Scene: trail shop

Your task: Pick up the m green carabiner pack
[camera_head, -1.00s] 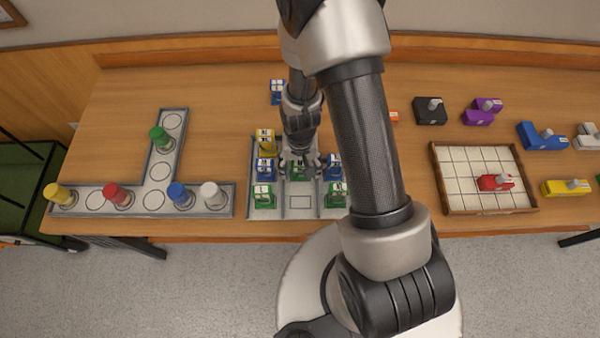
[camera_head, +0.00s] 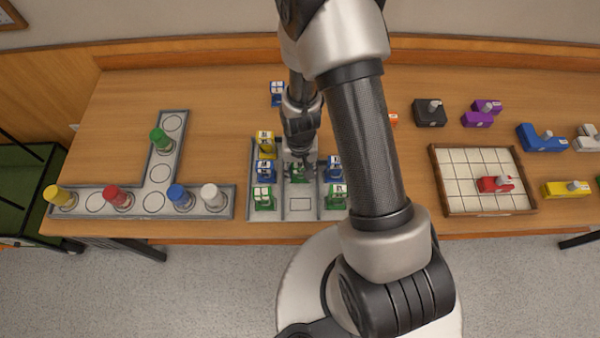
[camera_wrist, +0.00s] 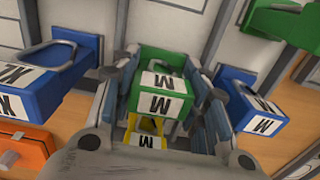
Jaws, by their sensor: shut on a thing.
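The green carabiner pack marked M (camera_wrist: 162,82) is between the two fingers of my gripper (camera_wrist: 160,105) in the wrist view. The fingers are shut on its sides. In the head view the green pack (camera_head: 298,174) shows in the middle column of the grey sectioned tray (camera_head: 283,213), below my gripper (camera_head: 299,160), which partly hides it. Whether it touches the tray floor cannot be told. A yellow pack marked M (camera_wrist: 147,130) shows below the green one in the wrist view.
Blue packs stand close on both sides: one marked XL (camera_wrist: 45,75) at left and one marked M (camera_wrist: 245,100) at right. Green packs (camera_head: 263,198) (camera_head: 336,197) sit in the tray's front corners.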

